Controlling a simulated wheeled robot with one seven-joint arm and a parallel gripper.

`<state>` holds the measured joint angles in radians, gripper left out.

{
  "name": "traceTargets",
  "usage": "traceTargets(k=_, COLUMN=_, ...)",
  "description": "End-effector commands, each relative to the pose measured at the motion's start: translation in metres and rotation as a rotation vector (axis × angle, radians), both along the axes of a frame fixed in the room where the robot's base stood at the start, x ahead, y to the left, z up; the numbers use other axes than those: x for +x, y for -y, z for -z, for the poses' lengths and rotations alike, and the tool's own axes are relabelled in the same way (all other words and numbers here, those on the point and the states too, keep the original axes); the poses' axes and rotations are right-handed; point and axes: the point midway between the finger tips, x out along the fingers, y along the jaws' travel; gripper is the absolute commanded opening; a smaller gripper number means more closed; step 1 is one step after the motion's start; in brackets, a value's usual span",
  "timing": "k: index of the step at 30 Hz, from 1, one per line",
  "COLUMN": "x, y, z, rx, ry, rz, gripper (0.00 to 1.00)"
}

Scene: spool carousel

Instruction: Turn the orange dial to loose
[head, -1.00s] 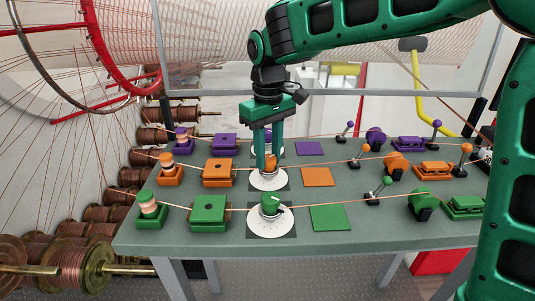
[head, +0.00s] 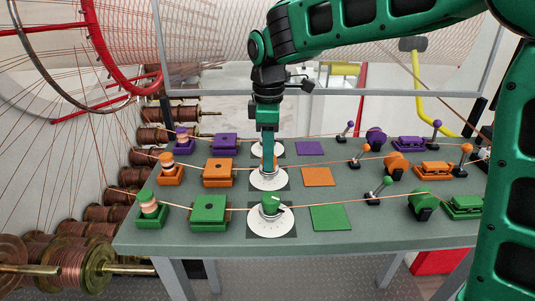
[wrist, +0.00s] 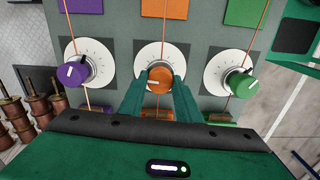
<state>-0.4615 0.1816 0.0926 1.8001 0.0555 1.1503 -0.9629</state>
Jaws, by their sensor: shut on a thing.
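The orange dial (wrist: 159,80) is a round knob on a white scale plate (head: 268,181) in the middle row of the table. In the wrist view it sits between the two green fingers of my gripper (wrist: 160,85), which is shut on it. In the head view my gripper (head: 268,160) comes down from above and hides most of the knob. The knob's pointer and the scale marks under it are mostly hidden, so I cannot read its setting.
A green dial (head: 270,204) stands in front and a purple dial (wrist: 76,73) behind, both close by. Orange box (head: 218,172) is left, a flat orange pad (head: 318,177) right. Thin copper wires cross the table (head: 190,240) along each row.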

Motion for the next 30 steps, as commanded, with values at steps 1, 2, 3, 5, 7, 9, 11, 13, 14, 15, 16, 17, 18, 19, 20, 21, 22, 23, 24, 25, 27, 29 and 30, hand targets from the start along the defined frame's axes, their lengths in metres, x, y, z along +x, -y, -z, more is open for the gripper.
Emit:
traceTargets(k=1, x=0.0033, y=0.0031, z=-0.0015, rx=0.000, ry=0.006, rz=-0.008, gripper=0.08)
traceTargets(k=2, x=0.0034, y=0.0031, z=-0.0016, rx=0.000, ry=0.006, rz=-0.020, gripper=0.08)
traceTargets(k=3, x=0.0035, y=0.0033, z=-0.0016, rx=0.000, ry=0.006, rz=-0.031, gripper=0.08)
traceTargets(k=5, x=0.0037, y=0.0034, z=-0.0016, rx=0.000, ry=0.006, rz=-0.048, gripper=0.08)
traceTargets(k=7, x=0.0038, y=0.0036, z=-0.0016, rx=0.000, ry=0.007, rz=-0.060, gripper=0.08)
traceTargets(k=9, x=0.0040, y=0.0037, z=-0.0017, rx=0.000, ry=0.007, rz=-0.070, gripper=0.08)
traceTargets(k=11, x=0.0041, y=0.0039, z=-0.0017, rx=0.000, ry=0.007, rz=-0.075, gripper=0.08)
traceTargets(k=13, x=0.0043, y=0.0040, z=-0.0018, rx=0.000, ry=0.007, rz=-0.078, gripper=0.08)
traceTargets(k=14, x=0.0044, y=0.0040, z=-0.0018, rx=0.000, ry=0.007, rz=-0.078, gripper=0.08)
traceTargets(k=15, x=0.0044, y=0.0041, z=-0.0018, rx=0.000, ry=0.007, rz=-0.078, gripper=0.08)
traceTargets(k=16, x=0.0045, y=0.0041, z=-0.0018, rx=0.000, ry=0.008, rz=-0.078, gripper=0.08)
traceTargets(k=17, x=0.0046, y=0.0041, z=-0.0018, rx=0.000, ry=0.008, rz=-0.078, gripper=0.08)
traceTargets(k=18, x=0.0046, y=0.0042, z=-0.0018, rx=0.000, ry=0.008, rz=-0.078, gripper=0.08)
traceTargets(k=19, x=0.0047, y=0.0042, z=-0.0019, rx=0.000, ry=0.008, rz=-0.077, gripper=0.08)
traceTargets(k=20, x=0.0047, y=0.0042, z=-0.0019, rx=0.000, ry=0.008, rz=-0.077, gripper=0.08)
traceTargets(k=21, x=0.0048, y=0.0043, z=-0.0019, rx=0.000, ry=0.008, rz=-0.077, gripper=0.08)
traceTargets(k=22, x=0.0049, y=0.0043, z=-0.0019, rx=0.000, ry=0.008, rz=-0.077, gripper=0.08)
traceTargets(k=23, x=0.0049, y=0.0043, z=-0.0019, rx=0.000, ry=0.008, rz=-0.077, gripper=0.33)
traceTargets(k=24, x=0.0049, y=0.0043, z=-0.0020, rx=0.000, ry=0.008, rz=-0.077, gripper=0.42)
traceTargets(k=25, x=0.0046, y=0.0042, z=-0.0019, rx=0.000, ry=0.007, rz=-0.077, gripper=0.49)
traceTargets(k=27, x=0.0038, y=0.0034, z=-0.0015, rx=0.001, ry=0.006, rz=-0.080, gripper=0.49)
traceTargets(k=29, x=0.0031, y=0.0028, z=-0.0013, rx=0.001, ry=0.005, rz=-0.081, gripper=0.49)
traceTargets(k=30, x=0.0027, y=0.0026, z=-0.0011, rx=0.001, ry=0.005, rz=-0.082, gripper=0.49)
